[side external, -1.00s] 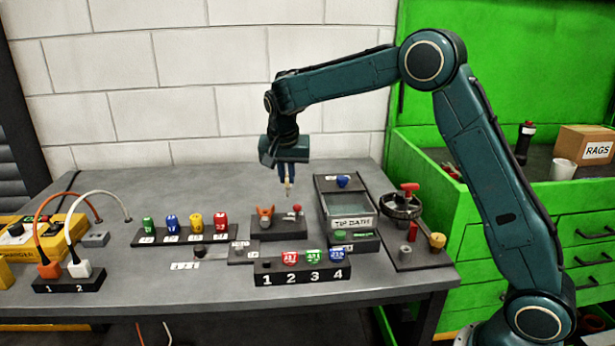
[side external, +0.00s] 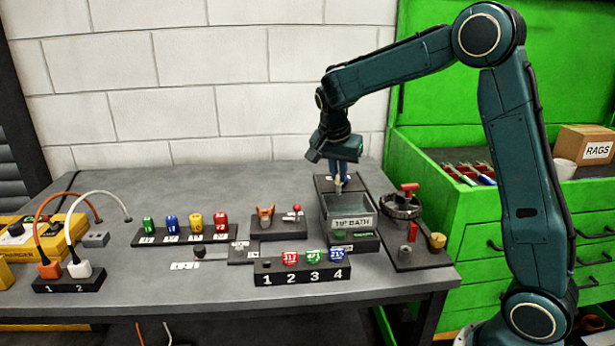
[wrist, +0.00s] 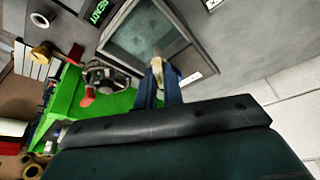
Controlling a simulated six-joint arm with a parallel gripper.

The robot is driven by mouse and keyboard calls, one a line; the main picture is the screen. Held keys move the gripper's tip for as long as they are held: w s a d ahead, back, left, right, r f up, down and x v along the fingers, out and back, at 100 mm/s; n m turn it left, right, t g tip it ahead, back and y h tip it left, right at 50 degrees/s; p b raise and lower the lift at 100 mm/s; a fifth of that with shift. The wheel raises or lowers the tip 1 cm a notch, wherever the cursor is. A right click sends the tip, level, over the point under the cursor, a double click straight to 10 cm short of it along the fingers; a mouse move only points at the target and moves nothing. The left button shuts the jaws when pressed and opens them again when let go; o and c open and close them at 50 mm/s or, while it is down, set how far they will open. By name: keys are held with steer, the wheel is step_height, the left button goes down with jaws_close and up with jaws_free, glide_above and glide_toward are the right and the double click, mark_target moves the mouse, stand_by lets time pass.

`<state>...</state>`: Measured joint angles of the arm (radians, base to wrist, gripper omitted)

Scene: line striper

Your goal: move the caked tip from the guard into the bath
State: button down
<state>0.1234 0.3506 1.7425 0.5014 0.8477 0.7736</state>
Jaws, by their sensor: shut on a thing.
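My gripper (side external: 339,177) is shut on the caked tip (side external: 338,188), a small pale piece pointing down. The tip also shows in the wrist view (wrist: 157,54) between the blue fingers (wrist: 158,80), over the bath opening. The bath (side external: 352,224) is a clear-walled box labelled TIP BATH; in the wrist view its grey rim (wrist: 112,48) frames a dark greenish inside. The tip is over the bath; I cannot tell whether its end is below the rim. The orange forked guard (side external: 265,212) stands on a dark base to the left, with nothing visible in it.
A red-knobbed lever (side external: 297,209) stands beside the guard. A handwheel fixture (side external: 402,207) is right of the bath. A numbered block (side external: 303,272) is in front. A rack of coloured pieces (side external: 186,235) is at left. A green READY display (wrist: 99,11) shows in the wrist view.

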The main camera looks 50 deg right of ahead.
steer(key=shift+f, duration=2.65)
steer(key=shift+f, duration=2.15)
stand_by(1.2)
steer(key=c, duration=1.5)
jaws_free()
steer(key=shift+o, duration=0.2)
steer(key=shift+w+a, duration=0.1)
steer(key=shift+a+r, duration=0.1)
steer(key=shift+r, duration=0.15)
